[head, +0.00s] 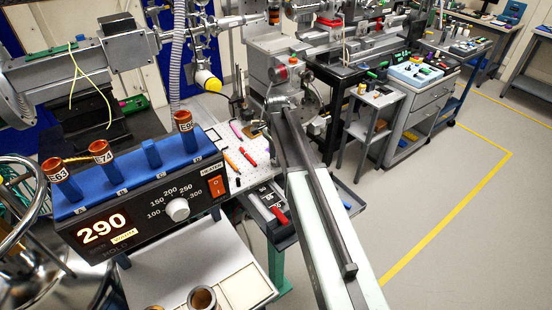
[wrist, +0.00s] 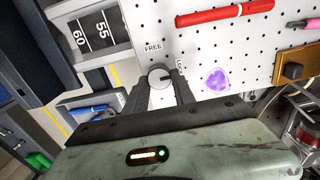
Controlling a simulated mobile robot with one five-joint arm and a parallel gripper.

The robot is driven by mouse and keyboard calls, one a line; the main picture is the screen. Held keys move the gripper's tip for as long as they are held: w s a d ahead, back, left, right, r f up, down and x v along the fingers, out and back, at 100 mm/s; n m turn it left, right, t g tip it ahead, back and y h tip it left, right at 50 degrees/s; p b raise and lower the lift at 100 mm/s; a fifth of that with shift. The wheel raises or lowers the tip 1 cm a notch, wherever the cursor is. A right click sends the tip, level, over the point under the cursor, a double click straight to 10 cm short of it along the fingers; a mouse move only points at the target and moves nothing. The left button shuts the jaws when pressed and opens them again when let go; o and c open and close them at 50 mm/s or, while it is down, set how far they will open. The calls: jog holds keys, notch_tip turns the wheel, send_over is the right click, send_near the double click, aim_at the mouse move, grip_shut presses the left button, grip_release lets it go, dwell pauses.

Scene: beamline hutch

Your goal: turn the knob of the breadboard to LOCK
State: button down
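The breadboard (wrist: 225,50) is a white plate with rows of holes; part of it shows in the head view (head: 222,113). Its knob (wrist: 158,77) is a small, pale round disc with a dark pointer line that points right in the wrist view. The word FREE is printed above the knob. A second label at its right is mostly hidden by a finger; only its first letters show. My gripper (wrist: 160,84) has one dark finger on each side of the knob, and both fingertips appear to touch it. In the head view my arm hides the knob.
A red pen (wrist: 225,15), a pink pen (wrist: 310,22) and a purple spot (wrist: 217,79) are on the breadboard. A brass-coloured block (wrist: 292,72) is at the right. A heater box (head: 150,205) reading 290 stands left of my arm. Open floor (head: 450,220) lies to the right.

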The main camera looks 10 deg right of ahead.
jog(key=shift+n, duration=0.3)
jog(key=n, duration=0.3)
jog(key=shift+w+a+n, duration=0.1)
jog(key=shift+n, duration=0.2)
jog(key=n, duration=0.3)
jog(key=shift+n, duration=0.4)
jog(key=n, duration=0.4)
jog(key=shift+w+a, duration=0.1)
jog(key=shift+n, duration=2)
jog(key=c, duration=1)
grip_release()
jog(key=shift+c, duration=0.2)
